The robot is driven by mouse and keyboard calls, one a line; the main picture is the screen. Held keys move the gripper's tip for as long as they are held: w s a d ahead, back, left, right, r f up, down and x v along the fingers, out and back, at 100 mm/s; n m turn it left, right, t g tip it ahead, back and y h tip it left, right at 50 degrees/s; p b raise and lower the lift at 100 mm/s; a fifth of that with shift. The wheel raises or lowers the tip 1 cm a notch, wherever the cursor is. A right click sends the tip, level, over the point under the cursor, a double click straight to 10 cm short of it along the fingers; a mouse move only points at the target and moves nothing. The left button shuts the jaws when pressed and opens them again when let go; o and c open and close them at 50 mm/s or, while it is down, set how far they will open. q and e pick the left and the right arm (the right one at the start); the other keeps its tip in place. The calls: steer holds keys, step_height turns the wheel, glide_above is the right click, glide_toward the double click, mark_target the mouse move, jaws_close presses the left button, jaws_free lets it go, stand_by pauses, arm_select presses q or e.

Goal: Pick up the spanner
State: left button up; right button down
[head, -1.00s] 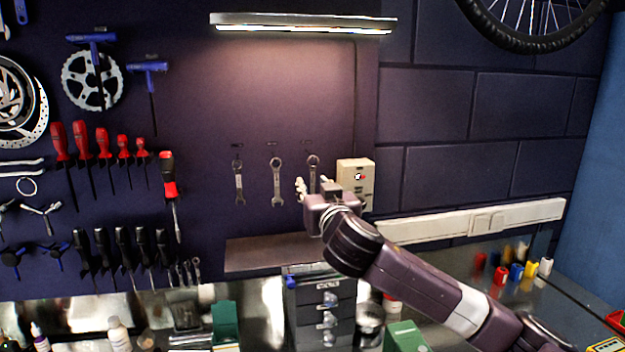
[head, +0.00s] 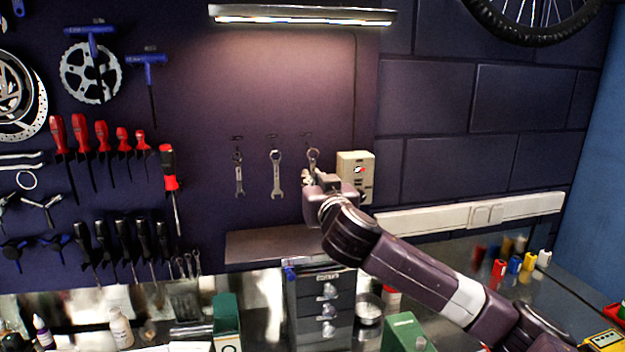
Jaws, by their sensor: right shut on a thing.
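Three spanners hang on the dark wall panel under the lamp. The left spanner (head: 239,175) and the middle spanner (head: 277,174) hang free. The right spanner (head: 313,156) shows only its upper ring end, and its lower part is hidden behind my gripper. My right gripper (head: 309,178) is at the right spanner, shut on it just below the ring, with the fingers partly hidden by the hand. My left gripper is out of view.
A beige box (head: 355,174) is on the wall just right of my gripper. A narrow shelf (head: 270,245) juts out below the spanners, above a small drawer cabinet (head: 322,305). Screwdrivers (head: 103,138) hang at the left. A white trunking strip (head: 430,218) runs along the right wall.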

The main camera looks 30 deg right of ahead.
steer(key=shift+r+b, duration=0.2)
steer(key=shift+b, duration=0.3)
steer(key=shift+s+a, duration=0.1)
steer(key=shift+s, duration=0.2)
steer(key=b+v, duration=0.7)
steer(key=v, duration=1)
steer(key=shift+b, duration=0.4)
